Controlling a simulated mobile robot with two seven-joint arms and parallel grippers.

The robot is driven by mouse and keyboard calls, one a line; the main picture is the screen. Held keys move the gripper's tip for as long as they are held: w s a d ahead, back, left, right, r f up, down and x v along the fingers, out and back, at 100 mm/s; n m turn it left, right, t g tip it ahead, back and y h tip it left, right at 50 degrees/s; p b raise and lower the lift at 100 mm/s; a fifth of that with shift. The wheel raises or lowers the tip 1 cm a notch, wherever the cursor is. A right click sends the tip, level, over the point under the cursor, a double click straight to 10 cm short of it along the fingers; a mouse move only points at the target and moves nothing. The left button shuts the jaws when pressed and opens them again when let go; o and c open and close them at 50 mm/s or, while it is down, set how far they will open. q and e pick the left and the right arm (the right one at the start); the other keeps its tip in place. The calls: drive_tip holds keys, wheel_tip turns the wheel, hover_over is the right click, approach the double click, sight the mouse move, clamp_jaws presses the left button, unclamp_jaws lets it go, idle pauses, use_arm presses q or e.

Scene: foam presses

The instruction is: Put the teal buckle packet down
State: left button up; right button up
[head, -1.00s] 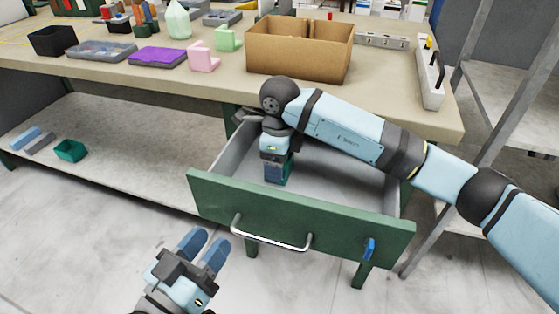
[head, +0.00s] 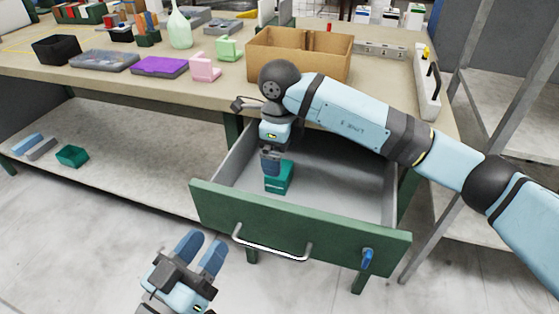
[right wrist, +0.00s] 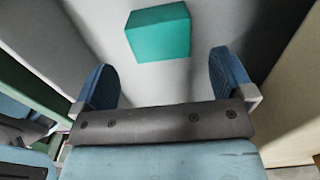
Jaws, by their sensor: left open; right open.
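The teal buckle packet (head: 279,178) is a small teal block on the floor of the open green drawer (head: 300,228), near the drawer's left side. In the right wrist view the packet (right wrist: 158,33) lies beyond the fingertips, apart from both fingers. My right gripper (head: 270,168) points down into the drawer just above and beside the packet. It is open and empty in the right wrist view (right wrist: 165,75). My left gripper (head: 203,248) is open and empty, outside the drawer in front of its left end.
A cardboard box (head: 299,62) stands on the workbench (head: 215,91) behind the drawer. The rest of the drawer floor is clear. A green bin (head: 72,157) sits on the lower shelf.

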wheel_tip(320, 180, up, 6)
drive_tip(key=p, duration=0.1)
drive_tip(key=shift+r, duration=0.15)
